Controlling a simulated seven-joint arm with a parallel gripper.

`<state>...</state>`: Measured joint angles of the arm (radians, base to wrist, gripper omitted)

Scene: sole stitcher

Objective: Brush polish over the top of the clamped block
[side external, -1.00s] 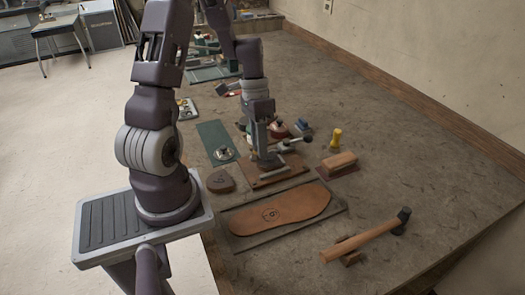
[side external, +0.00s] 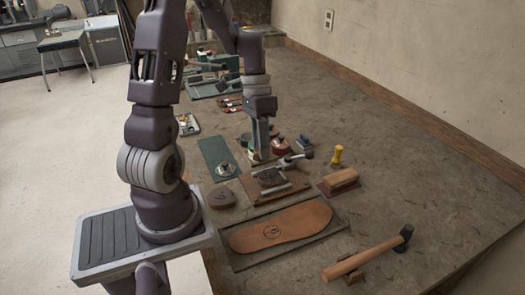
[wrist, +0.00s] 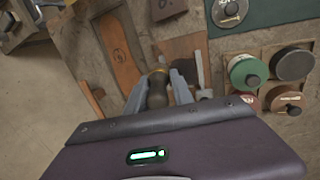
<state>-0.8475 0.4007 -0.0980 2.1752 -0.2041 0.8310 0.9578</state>
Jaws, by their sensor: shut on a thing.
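My gripper (side external: 259,156) points down at the far edge of a reddish-brown board in the side view. In the wrist view its two fingers (wrist: 158,91) are shut on a rounded, olive-brown handle (wrist: 157,88), which looks like the brush. Its bristles cannot be made out. The clamped block (side external: 270,178) shows a dark top on the board (side external: 293,186), just in front of my gripper. A clamp with a grey bar and dark knob (side external: 308,155) is beside it.
A tan sole (side external: 290,228) lies on a dark mat in front. A hammer (side external: 370,255) and a wooden-backed brush (side external: 340,177) lie to the right. Round tins, one green (wrist: 245,72), stand close to my gripper.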

